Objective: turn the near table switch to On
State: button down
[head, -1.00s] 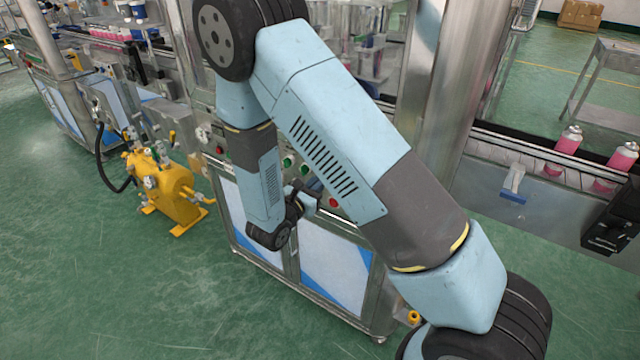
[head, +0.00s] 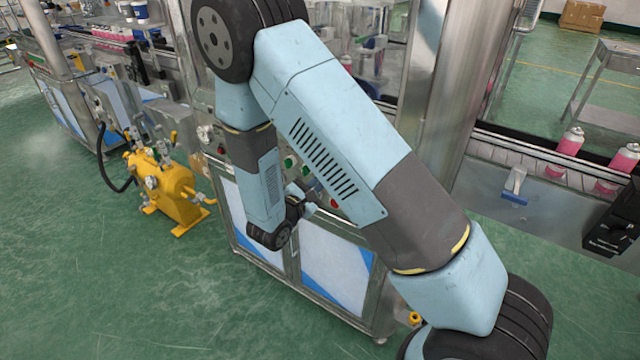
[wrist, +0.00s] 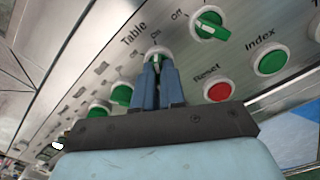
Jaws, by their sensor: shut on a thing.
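The table switch (wrist: 157,54) is a green knob in a pale ring on the tilted metal panel, beside the printed words "Table" and "On". My gripper (wrist: 157,67) has its two blue fingers closed on this knob, seen in the wrist view. The fingers cover the knob's lower part, so its exact turn is hard to read. In the head view my gripper (head: 307,203) is at the machine's front panel, small and partly hidden by my arm; the held knob cannot be made out there.
A second green switch (wrist: 210,25), a red Reset button (wrist: 218,91) and a green Index button (wrist: 270,61) are close by on the right. More green knobs (wrist: 121,94) are to the left. A yellow pump unit (head: 172,190) stands on the floor left of the machine.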

jog(key=shift+s+f, duration=0.1)
jog(key=shift+f, duration=0.05)
jog(key=c, duration=1.2)
grip_release()
jog(key=v, duration=1.3)
jog(key=shift+s+a, duration=0.25)
jog(key=shift+d, duration=0.1)
jog(key=s+d+r+m+g, duration=0.3)
jog(key=d+r+m+g, duration=0.95)
jog(key=d+r, duration=0.55)
jog(key=s+d+r+m+t+y, duration=0.1)
jog(key=s+d+r+m+y, duration=0.2)
jog(key=s+r, duration=0.1)
jog(key=s+d+r+m+t+y, duration=0.1)
jog(key=s+d+r+m+y, duration=0.2)
jog(key=s+r+y, duration=0.1)
jog(key=s+d+r+m+t+y, duration=0.2)
jog(key=s+d+r+m+y, duration=0.1)
jog(key=s+r+y, duration=0.1)
jog(key=shift+d+r+m, duration=0.1)
jog(key=shift+r+m, duration=0.25)
jog(key=shift+r, duration=0.25)
